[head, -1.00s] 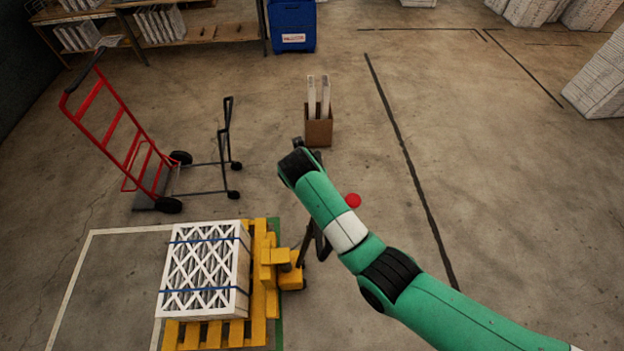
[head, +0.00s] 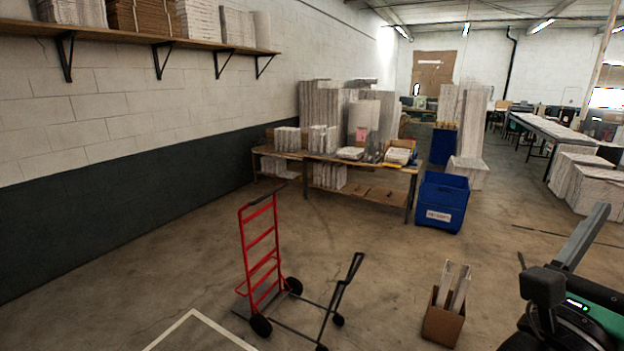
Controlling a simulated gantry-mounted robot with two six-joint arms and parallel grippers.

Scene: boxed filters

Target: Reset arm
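My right arm shows at the lower right of the head view, with green and black links close to the camera. Dark and grey parts at its end, which look like my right gripper (head: 560,265), point upward. They are partly cut off and overlapping, so I cannot tell whether the gripper is open or shut. No held object can be made out there. My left arm and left gripper are not in view.
A cardboard box (head: 441,323) with upright white filters stands on the floor left of my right arm. A red hand truck (head: 262,262) and a black-handled cart (head: 340,300) stand left of it. A blue bin (head: 443,203) and a workbench (head: 340,165) stand behind. Open floor lies between.

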